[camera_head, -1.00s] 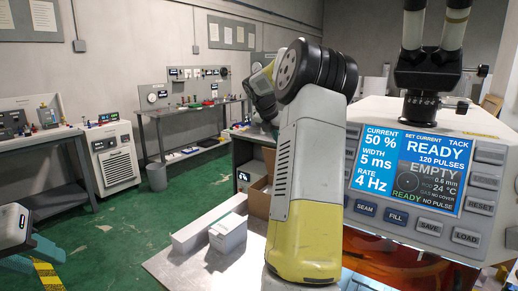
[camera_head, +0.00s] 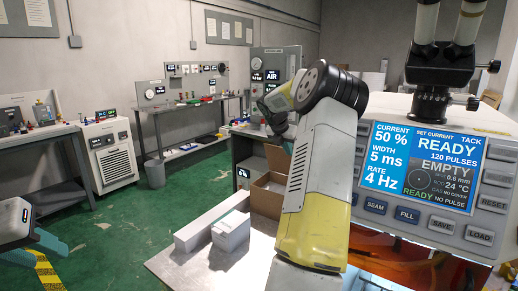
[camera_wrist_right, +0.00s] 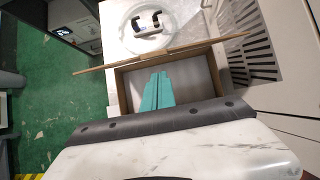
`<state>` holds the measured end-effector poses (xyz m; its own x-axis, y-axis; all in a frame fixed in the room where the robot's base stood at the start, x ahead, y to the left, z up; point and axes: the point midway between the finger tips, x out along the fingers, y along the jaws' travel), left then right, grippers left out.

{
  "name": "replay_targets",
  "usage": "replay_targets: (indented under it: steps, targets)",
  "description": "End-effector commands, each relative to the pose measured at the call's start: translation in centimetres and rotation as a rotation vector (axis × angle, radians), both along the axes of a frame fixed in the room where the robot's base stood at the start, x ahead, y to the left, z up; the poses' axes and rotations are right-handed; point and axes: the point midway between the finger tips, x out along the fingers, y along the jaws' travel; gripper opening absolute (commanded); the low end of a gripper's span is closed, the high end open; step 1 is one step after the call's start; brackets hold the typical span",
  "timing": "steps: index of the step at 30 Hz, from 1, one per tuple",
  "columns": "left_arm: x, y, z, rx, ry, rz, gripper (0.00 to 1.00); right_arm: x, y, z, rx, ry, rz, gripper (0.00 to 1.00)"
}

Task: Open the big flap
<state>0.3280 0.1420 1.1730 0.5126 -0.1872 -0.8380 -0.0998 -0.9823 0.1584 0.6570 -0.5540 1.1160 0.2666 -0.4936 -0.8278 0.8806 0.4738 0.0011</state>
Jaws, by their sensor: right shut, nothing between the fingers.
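An open brown cardboard box (camera_head: 262,196) stands on the table in the head view. In the right wrist view its far flap (camera_wrist_right: 165,54) shows as a long thin brown strip, and its pale inside (camera_wrist_right: 198,76) is in sight. I cannot tell which flap is the big one. The teal fingers of my right gripper (camera_wrist_right: 157,76) are together and empty, over or within the box opening; contact cannot be told. In the head view my right arm hides this gripper. My left gripper (camera_head: 38,251) is at the lower left, its teal fingers apart, far from the box.
Pale long blocks (camera_head: 212,224) lie on the table in front of the box. A welding machine with a lit screen (camera_head: 422,166) and eyepieces stands at the right.

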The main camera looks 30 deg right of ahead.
Motion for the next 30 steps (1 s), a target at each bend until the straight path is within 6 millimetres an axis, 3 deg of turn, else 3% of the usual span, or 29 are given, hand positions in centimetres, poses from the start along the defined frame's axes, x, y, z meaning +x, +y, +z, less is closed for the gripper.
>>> replay_targets:
  steps: [6,19,30]
  targets:
    - [0.0,0.0,0.0,0.000,0.000,0.000,0.36,0.8,-1.3,0.5,0.001,0.000,0.000,0.00]
    - [0.0,0.0,0.0,0.000,0.000,0.000,0.36,0.9,-1.7,0.7,0.000,0.002,0.000,0.00]
    - [0.0,0.0,0.0,0.000,0.000,0.000,0.36,2.7,-4.9,2.1,0.000,0.000,0.000,0.00]
